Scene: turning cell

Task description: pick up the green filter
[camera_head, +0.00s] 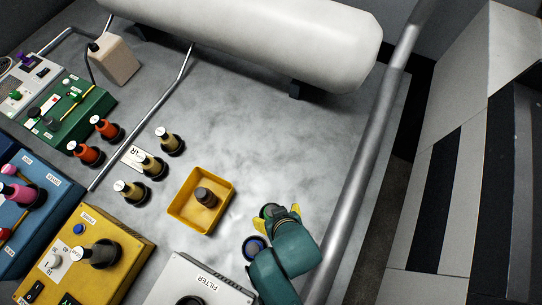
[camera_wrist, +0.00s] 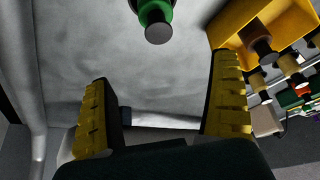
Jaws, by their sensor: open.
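The green filter (camera_wrist: 155,12) shows at the top edge of the wrist view, a green body with a dark grey round end, partly cut off by the frame. It stands over the grey mottled surface. My gripper (camera_wrist: 164,70) is open, its two yellow-padded fingers wide apart with nothing between them. The filter is beyond the fingertips, roughly in line with the gap.
The yellow tray (camera_head: 173,207) holds a brown-grey knobbed piece (camera_head: 206,197). A white box labelled FILTER (camera_head: 178,262) stands at the front, beside a yellow control box (camera_head: 130,250). Several knobbed pieces stand to the left. A metal rail (camera_head: 365,150) runs along the right. Table behind my gripper is clear.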

